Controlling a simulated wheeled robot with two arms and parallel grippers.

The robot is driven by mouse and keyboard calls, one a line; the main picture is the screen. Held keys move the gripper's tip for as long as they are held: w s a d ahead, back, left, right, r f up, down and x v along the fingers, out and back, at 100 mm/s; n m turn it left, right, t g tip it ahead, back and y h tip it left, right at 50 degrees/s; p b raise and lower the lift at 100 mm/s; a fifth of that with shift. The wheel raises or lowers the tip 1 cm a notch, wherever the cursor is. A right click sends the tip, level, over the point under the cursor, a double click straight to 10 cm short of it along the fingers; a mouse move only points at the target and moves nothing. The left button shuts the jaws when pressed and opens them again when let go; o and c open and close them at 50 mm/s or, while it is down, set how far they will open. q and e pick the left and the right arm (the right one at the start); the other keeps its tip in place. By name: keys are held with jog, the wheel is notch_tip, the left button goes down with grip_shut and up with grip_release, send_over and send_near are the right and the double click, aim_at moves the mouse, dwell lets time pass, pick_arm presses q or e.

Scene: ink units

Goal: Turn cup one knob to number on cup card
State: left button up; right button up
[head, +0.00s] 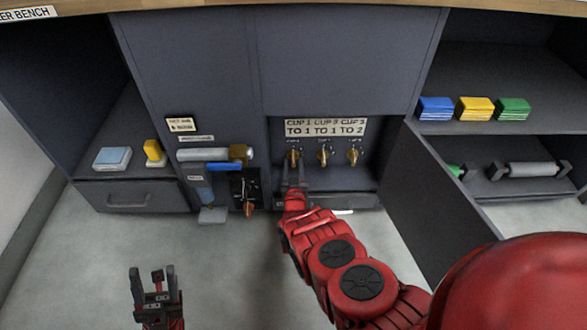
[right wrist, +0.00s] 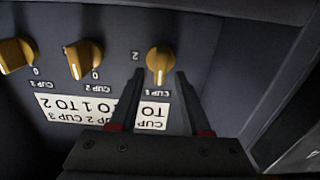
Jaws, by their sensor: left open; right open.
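The brass cup 1 knob (head: 293,156) is the leftmost of three knobs on the recessed panel. The cup card (head: 326,128) above them reads CUP 1 TO 1, CUP 2 TO 1, CUP 3 TO 2. My right gripper (head: 294,178) is open, its fingers pointing at the cup 1 knob. In the upside-down right wrist view, the cup 1 knob (right wrist: 159,58) appears between and just beyond the open fingertips (right wrist: 160,77); contact cannot be told. Its pale mark points towards its label, with a 2 beside it. My left gripper (head: 154,280) is open and empty, low on the left.
The cup 2 knob (head: 324,155) and cup 3 knob (head: 353,155) stand to the right. Left of the recess are a grey cylinder with a blue part (head: 223,166) and a black plate with a copper-coloured lever (head: 248,207). An open door (head: 425,195) stands right of my right arm.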

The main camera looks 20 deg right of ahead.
jog(key=shift+w+d, duration=0.2)
jog(key=shift+w, duration=0.5)
grip_shut()
